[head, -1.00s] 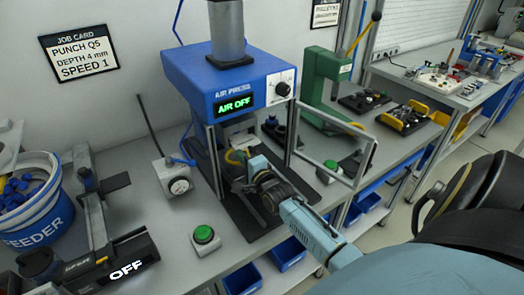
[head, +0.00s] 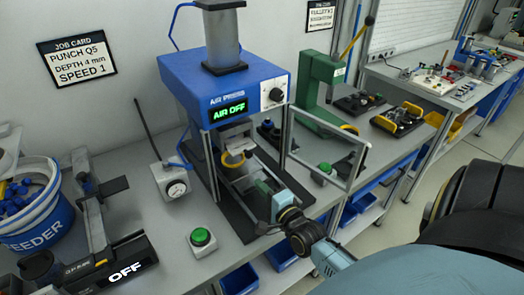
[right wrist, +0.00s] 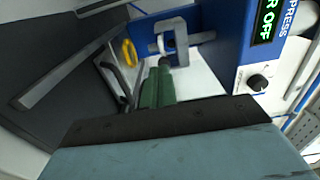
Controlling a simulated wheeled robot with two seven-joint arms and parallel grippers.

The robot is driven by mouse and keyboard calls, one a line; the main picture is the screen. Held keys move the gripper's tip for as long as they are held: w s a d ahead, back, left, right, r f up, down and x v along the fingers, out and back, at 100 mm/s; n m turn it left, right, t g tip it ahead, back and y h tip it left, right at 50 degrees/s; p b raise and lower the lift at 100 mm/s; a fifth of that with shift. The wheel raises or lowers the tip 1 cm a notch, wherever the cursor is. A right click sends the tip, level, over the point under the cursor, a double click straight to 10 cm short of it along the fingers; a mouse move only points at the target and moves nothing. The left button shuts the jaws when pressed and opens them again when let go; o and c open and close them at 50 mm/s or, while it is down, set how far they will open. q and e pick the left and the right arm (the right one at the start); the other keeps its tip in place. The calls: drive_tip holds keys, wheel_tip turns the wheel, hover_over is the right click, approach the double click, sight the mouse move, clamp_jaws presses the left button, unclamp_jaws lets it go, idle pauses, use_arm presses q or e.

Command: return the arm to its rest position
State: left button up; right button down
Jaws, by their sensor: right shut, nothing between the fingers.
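My right arm comes in from the lower right in the head view. Its gripper (head: 262,188) is in front of the blue air press (head: 226,85), at the press's front opening. The gripper's green fingers also show in the right wrist view (right wrist: 158,85), shut with nothing between them. They point toward the inside of the press. A yellow ring-shaped part (head: 232,160) is inside the press, beyond the fingers and apart from them. The press display reads AIR OFF. The left gripper is not in view.
The open clear guard door (head: 325,160) stands just right of my gripper. A green button (head: 201,237), a gauge box (head: 171,181) and a blue-and-white feeder bucket (head: 38,215) are to the left. A green hand press (head: 320,90) stands behind right. Blue bins (head: 280,254) sit below the bench.

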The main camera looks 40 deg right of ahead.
drive_tip(key=shift+s, duration=0.2)
drive_tip(key=s+a+f+n+g+y, duration=0.2)
drive_tip(key=s+a+n+g, duration=0.1)
drive_tip(key=a+n, duration=0.3)
drive_tip(key=s+a+f+n+g+y, duration=0.2)
drive_tip(key=s+a+n+g, duration=0.1)
drive_tip(key=a+n+g, duration=0.15)
drive_tip(key=s+a+r+n+g+h, duration=0.1)
drive_tip(key=s+a+n+g, duration=0.15)
drive_tip(key=s+n, duration=0.4)
drive_tip(key=s+a+r+n+g, duration=0.1)
drive_tip(key=s+a+n+g, duration=0.1)
drive_tip(key=s+n+g, duration=0.45)
wheel_tip(320, 180, down, 27)
drive_tip(key=s+m+t+b, duration=0.1)
drive_tip(key=s+m+b, duration=0.1)
drive_tip(key=s+b, duration=0.15)
drive_tip(key=s+d+f+g+b, duration=0.1)
drive_tip(key=s+d+f+b, duration=0.2)
drive_tip(key=s+f, duration=1.3)
wheel_tip(320, 180, down, 4)
drive_tip(key=shift+r, duration=0.1)
